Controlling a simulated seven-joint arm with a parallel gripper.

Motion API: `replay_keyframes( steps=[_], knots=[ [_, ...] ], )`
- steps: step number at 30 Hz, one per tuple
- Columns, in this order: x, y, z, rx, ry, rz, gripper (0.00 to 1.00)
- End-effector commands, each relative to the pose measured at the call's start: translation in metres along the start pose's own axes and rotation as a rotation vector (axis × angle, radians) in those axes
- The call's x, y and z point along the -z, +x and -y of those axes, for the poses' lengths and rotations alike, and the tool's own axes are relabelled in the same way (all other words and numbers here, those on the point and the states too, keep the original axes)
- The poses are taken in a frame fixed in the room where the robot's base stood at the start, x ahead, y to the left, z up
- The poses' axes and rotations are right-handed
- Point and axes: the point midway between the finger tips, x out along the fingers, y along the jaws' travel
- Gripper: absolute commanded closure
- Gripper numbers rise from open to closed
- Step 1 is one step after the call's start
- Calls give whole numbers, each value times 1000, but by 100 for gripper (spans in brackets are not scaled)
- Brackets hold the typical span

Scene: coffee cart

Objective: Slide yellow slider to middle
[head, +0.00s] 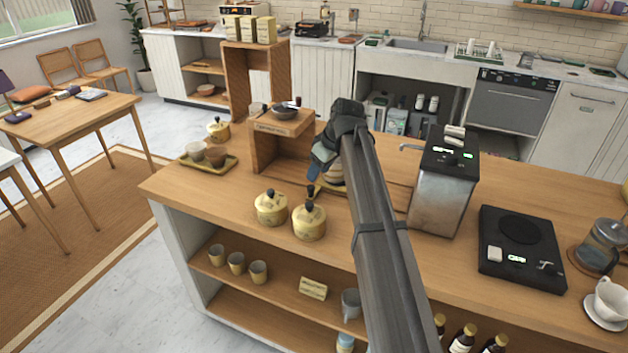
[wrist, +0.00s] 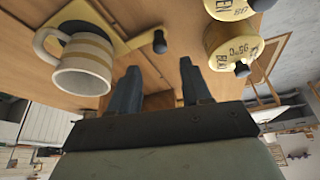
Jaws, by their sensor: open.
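A flat yellow slider (wrist: 128,44) with a dark round knob (wrist: 159,42) shows at the top of the wrist view. In the head view a bit of it (head: 333,188) shows just below my gripper, on the wooden counter. A striped cup (wrist: 84,68) is at the slider's plate in the wrist view; my gripper largely hides it in the head view. My gripper (wrist: 160,80) is open with nothing between its fingers. In the head view my gripper (head: 316,172) hangs near the slider. I cannot tell whether a finger touches the knob.
Two yellow lidded canisters (head: 271,207) (head: 310,220) stand at the counter's front, left of my arm. A wooden stand (head: 262,150) with a dark bowl is behind. A metal coffee machine (head: 440,190) stands to the right. A tray (head: 190,168) with cups lies at the left.

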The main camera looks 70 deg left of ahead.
Motion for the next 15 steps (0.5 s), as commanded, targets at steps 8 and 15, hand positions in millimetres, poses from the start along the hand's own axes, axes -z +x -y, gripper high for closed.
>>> replay_keyframes(
  steps=[8, 15],
  knots=[
    [0, -42, 0, -1, 0, -1, 52],
    [0, -55, 0, 0, 0, 0, 52]
  ],
)
